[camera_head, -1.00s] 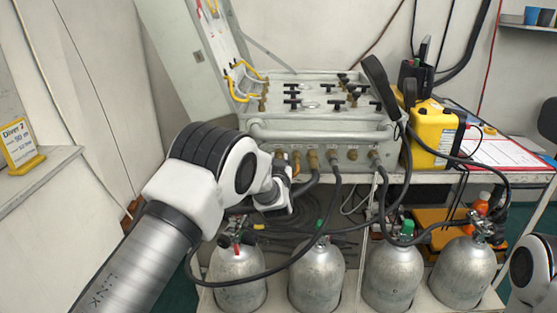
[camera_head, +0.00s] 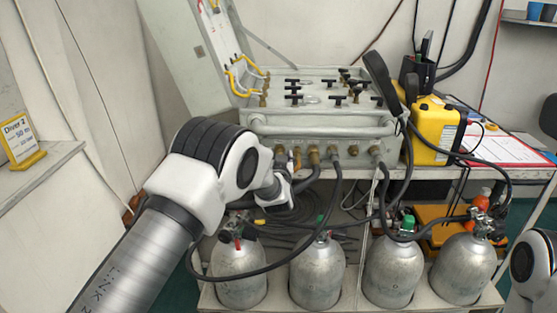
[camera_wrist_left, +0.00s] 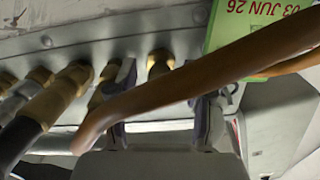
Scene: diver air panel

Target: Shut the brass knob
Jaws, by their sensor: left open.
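The grey air panel (camera_head: 320,125) stands on a bench, with a row of brass fittings (camera_head: 313,157) along its front face. In the left wrist view, a round brass knob (camera_wrist_left: 160,63) on the panel face shows between my left fingertips. My left gripper (camera_wrist_left: 168,85) is open, with a finger on either side of the knob; contact cannot be told. A brown hose (camera_wrist_left: 190,78) crosses in front of the fingers and hides part of them. In the head view, my left gripper (camera_head: 287,180) is under the panel's left front and partly hidden by my arm. My right gripper is out of view.
Dark hoses (camera_head: 337,200) hang from the panel front, close right of my left gripper. Several silver cylinders (camera_head: 317,275) stand below. A green tag (camera_wrist_left: 245,22) hangs beside the knob in the wrist view. A yellow box (camera_head: 435,130) sits right of the panel.

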